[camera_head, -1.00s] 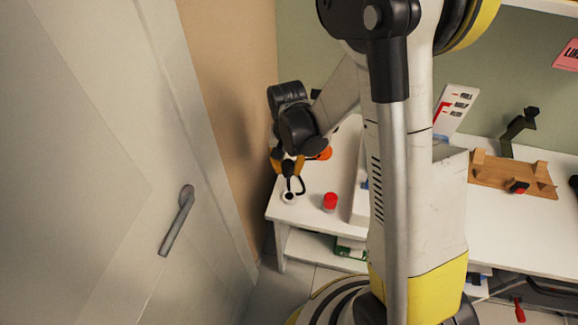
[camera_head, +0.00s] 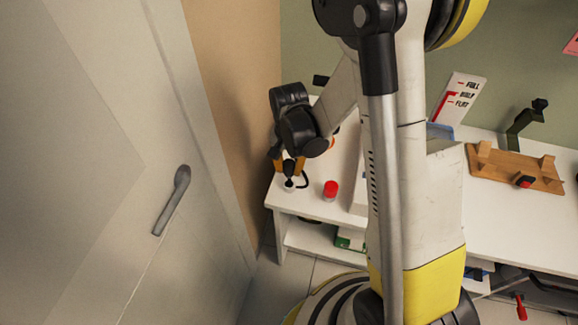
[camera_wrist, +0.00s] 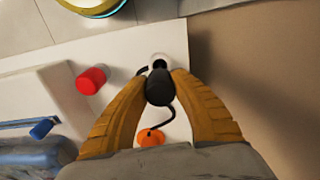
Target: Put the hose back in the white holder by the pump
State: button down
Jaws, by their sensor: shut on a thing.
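My gripper (camera_wrist: 158,82) has its two orange fingers closed on the thick black end of the hose (camera_wrist: 160,88). The thin black hose curves from there down to the orange pump (camera_wrist: 151,137) on the white table. The white holder (camera_wrist: 159,60) is a small round piece with a dark opening, just beyond the hose end in the wrist view. In the head view, my gripper (camera_head: 289,168) is right above the white holder (camera_head: 289,185), at the table's left corner. I cannot tell whether the hose end touches the holder or enters it.
A red-capped jar (camera_head: 331,190) stands right of the holder. A white box-like unit (camera_wrist: 38,105) with a blue part lies beyond it. A tan wall (camera_wrist: 255,75) is close beside my gripper. A wooden rack (camera_head: 515,169) is farther right on the table.

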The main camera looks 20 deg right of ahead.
aim_at(289, 177)
jog(key=shift+f+b, duration=1.05)
jog(key=shift+f, duration=0.45)
jog(key=shift+f+b, duration=0.85)
jog(key=shift+b, duration=0.35)
dwell(0.6)
jog(key=shift+f, duration=0.6)
jog(key=c, duration=1.1)
grip_release()
notch_tip(289, 177, up, 12)
